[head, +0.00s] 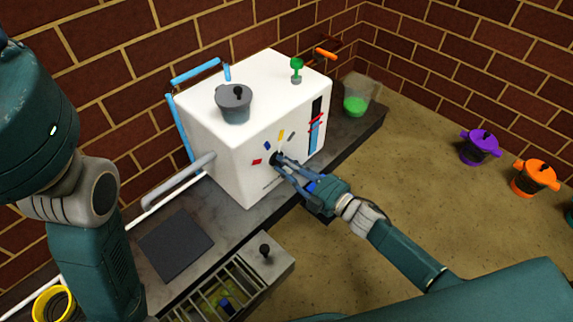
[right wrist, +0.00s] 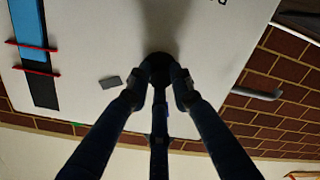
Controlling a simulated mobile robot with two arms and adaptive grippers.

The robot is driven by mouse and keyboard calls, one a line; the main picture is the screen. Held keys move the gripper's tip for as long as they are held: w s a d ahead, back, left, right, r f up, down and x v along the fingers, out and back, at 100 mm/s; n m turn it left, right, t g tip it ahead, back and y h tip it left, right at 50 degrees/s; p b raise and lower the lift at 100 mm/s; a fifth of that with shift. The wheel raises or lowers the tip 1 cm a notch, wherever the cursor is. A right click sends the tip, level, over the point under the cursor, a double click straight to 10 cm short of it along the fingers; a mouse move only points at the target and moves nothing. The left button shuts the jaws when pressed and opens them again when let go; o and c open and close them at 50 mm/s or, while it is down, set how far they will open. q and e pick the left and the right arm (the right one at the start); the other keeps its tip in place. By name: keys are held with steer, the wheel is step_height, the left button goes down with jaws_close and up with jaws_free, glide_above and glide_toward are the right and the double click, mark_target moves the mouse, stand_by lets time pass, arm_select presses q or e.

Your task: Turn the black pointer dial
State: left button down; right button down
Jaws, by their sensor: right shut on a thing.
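The black pointer dial (head: 276,158) is on the front face of the white machine (head: 235,150), with small red, blue, yellow and grey marks around it. My right gripper (head: 284,165) reaches the dial from the front right and is shut on it. In the right wrist view the dial (right wrist: 160,66) is a dark round shape between my fingertips (right wrist: 160,85), which hide much of it. Which way its pointer faces cannot be told. My left arm hangs at the left of the head view, and its gripper is out of frame.
A grey lidded pot (head: 234,104) and a green cup-shaped knob (head: 297,66) are on top of the machine. A beaker of green liquid (head: 357,104) stands behind it at right. A slotted drawer (head: 245,285) with a black knob is in front. Purple (head: 480,148) and orange (head: 535,178) pots are at right.

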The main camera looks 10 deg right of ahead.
steer(key=shift+a+r, duration=0.15)
steer(key=shift+a, duration=0.05)
steer(key=c, duration=1.5)
jaws_free()
steer(key=shift+s, duration=0.1)
steer(key=shift+c, duration=0.2)
steer(key=v, duration=1.2)
steer(key=shift+d, duration=0.2)
